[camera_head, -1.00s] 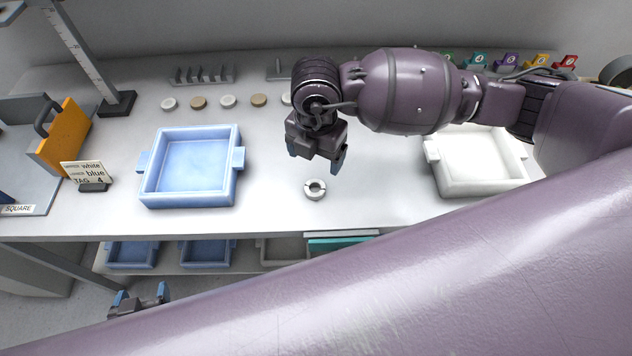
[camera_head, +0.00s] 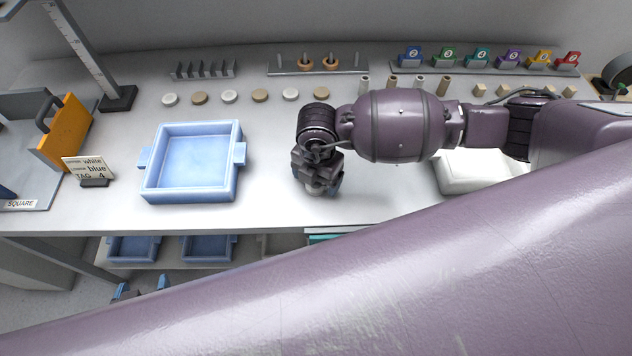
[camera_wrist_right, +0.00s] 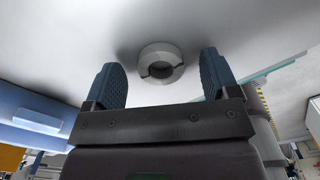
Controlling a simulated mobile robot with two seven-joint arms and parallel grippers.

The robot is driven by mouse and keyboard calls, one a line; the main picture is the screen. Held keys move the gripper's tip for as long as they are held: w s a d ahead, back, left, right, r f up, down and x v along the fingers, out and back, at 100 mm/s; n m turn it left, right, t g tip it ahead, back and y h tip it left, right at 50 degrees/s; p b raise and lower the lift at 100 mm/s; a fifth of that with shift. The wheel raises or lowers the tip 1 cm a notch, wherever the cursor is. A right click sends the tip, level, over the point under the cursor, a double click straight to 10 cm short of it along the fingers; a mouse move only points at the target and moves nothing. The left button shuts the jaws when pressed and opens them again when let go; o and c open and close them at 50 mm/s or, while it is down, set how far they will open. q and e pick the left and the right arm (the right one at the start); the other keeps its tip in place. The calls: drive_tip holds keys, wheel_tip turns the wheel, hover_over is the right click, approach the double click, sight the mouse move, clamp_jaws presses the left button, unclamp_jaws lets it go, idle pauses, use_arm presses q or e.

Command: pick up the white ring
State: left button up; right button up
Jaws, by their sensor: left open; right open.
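The white ring (camera_wrist_right: 161,63) lies on the table in the right wrist view, with its dark centre hole and a small notch visible. My right gripper (camera_wrist_right: 163,80) is open, its blue fingertips on either side of the ring with gaps to both. In the head view my right gripper (camera_head: 318,188) points down over the ring's spot and hides most of the ring. My left gripper (camera_head: 141,287) is low at the left, below the table's front edge, open and empty.
A blue tray (camera_head: 150,187) stands left of my right gripper and a white tray (camera_head: 462,184) stands to its right, partly behind my arm. Several round discs (camera_head: 260,96) line the back. A tag sign (camera_head: 88,170) stands at the left.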

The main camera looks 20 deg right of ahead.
drive_tip(key=shift+f, duration=0.3)
drive_tip(key=shift+c, duration=0.2)
drive_tip(key=c, duration=1)
